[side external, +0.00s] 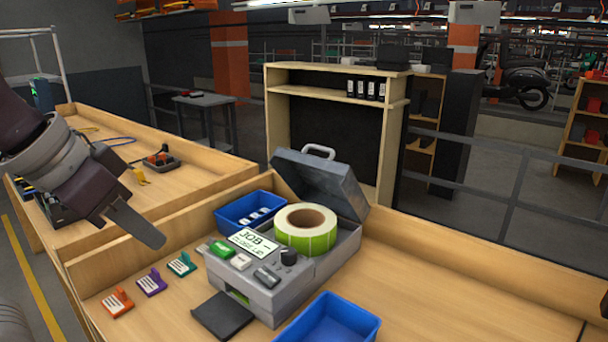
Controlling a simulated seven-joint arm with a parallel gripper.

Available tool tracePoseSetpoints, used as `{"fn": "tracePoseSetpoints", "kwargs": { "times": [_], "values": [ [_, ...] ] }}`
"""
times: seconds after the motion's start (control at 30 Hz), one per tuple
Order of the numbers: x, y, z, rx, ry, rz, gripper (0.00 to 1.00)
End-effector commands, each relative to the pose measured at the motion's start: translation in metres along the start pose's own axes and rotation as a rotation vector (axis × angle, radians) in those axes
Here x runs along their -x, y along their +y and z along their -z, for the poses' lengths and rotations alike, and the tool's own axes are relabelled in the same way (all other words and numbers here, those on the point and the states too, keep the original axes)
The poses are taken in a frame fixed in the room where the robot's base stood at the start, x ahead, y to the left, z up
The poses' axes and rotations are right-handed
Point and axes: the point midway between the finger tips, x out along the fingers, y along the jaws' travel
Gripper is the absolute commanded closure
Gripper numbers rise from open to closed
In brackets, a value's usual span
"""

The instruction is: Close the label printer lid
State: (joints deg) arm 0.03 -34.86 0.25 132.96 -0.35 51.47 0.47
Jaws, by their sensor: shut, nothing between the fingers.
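The grey label printer (268,292) stands on the wooden bench, with a display, a green button and a dark knob on its front panel. Its lid (325,182) is raised and leans back at the rear, with a light handle on its top edge. A roll of green-edged labels (305,230) sits in the open bay. My gripper (150,236) is at the left, above the bench and apart from the printer and lid. Its fingers are together and hold nothing.
A blue bin (233,218) with small white items stands left behind the printer, and another blue bin (345,322) is at front right. A dark flat plate (222,316) lies before the printer. Several coloured tagged pieces (151,282) lie at left. The bench's right part is clear.

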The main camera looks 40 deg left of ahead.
Motion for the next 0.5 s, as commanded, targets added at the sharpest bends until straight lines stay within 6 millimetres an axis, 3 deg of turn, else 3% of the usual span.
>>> {"fn": "tracePoseSetpoints", "kwargs": {
  "times": [0.03, 0.07, 0.1, 0.2, 0.23, 0.33, 0.4, 0.5],
  "values": [
    [0.002, 0.0, 0.05, 0.001, 0.023, -0.003, 1.0],
    [0.002, -0.001, 0.083, 0.001, 0.042, -0.004, 1.0],
    [-0.001, -0.001, 0.128, 0.0, 0.07, -0.006, 1.0],
    [-0.022, -0.004, 0.23, -0.003, 0.138, -0.006, 1.0],
    [-0.03, -0.004, 0.255, -0.005, 0.157, -0.005, 1.0],
    [-0.058, -0.006, 0.32, -0.012, 0.211, -0.002, 1.0],
    [-0.074, -0.006, 0.347, -0.017, 0.237, 0.0, 1.0],
    [-0.086, -0.006, 0.366, -0.021, 0.258, 0.001, 1.0]
  ]
}}
